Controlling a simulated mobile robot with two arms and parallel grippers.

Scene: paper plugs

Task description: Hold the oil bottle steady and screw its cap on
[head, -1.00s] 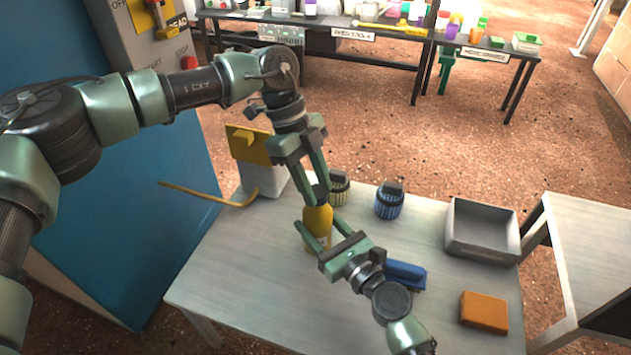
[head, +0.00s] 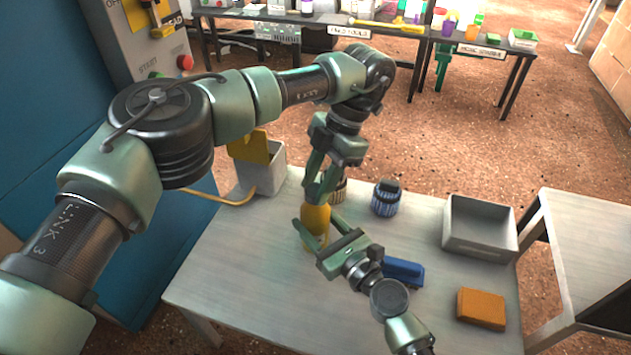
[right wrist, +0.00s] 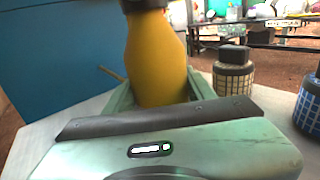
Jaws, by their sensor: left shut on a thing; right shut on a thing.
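The yellow oil bottle (head: 315,222) stands upright near the left part of the table. It fills the middle of the right wrist view (right wrist: 157,60). My right gripper (head: 318,232) is shut on the bottle's body, a finger on each side. My left gripper (head: 319,192) points down over the bottle's top and is shut on the cap. The dark cap (right wrist: 145,4) shows at the bottle's neck in the right wrist view, cut off by the frame's upper edge. How far it is screwed down cannot be told.
A jar (right wrist: 233,70) with a dark lid and a blue jar (head: 385,200) stand behind the bottle. A grey tray (head: 448,232), an orange block (head: 481,308) and a blue object (head: 403,271) lie to the right. A white box (head: 265,180) stands at the back left.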

